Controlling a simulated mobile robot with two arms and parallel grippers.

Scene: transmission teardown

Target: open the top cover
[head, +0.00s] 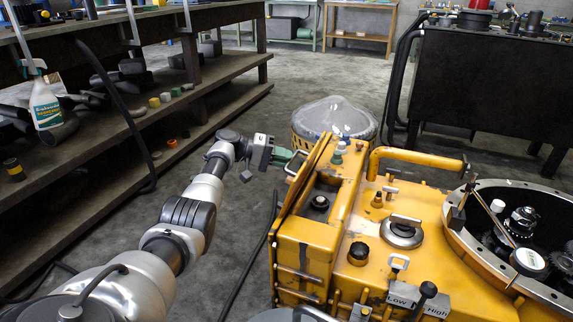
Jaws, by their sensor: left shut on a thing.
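The yellow transmission housing (425,205) fills the lower right of the head view. Its top cover (304,180) stands tilted up on edge along the left side of a box-like compartment, seen nearly edge-on. The compartment is uncovered, and a black round part (320,201) shows inside it. A small pale handle (293,167) sticks out on the cover's outer left side. My left gripper (283,157) is at this handle and shut on it, with the arm reaching in from the lower left. The fingertips are small and partly hidden by the cover. My right gripper is not in view.
A plastic-wrapped drum (335,117) stands just behind the housing. A yellow tube rail (415,156) and a large round opening (515,235) lie to the right. A shelf (150,115) with a spray bottle (45,105) lines the left. Grey floor lies between.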

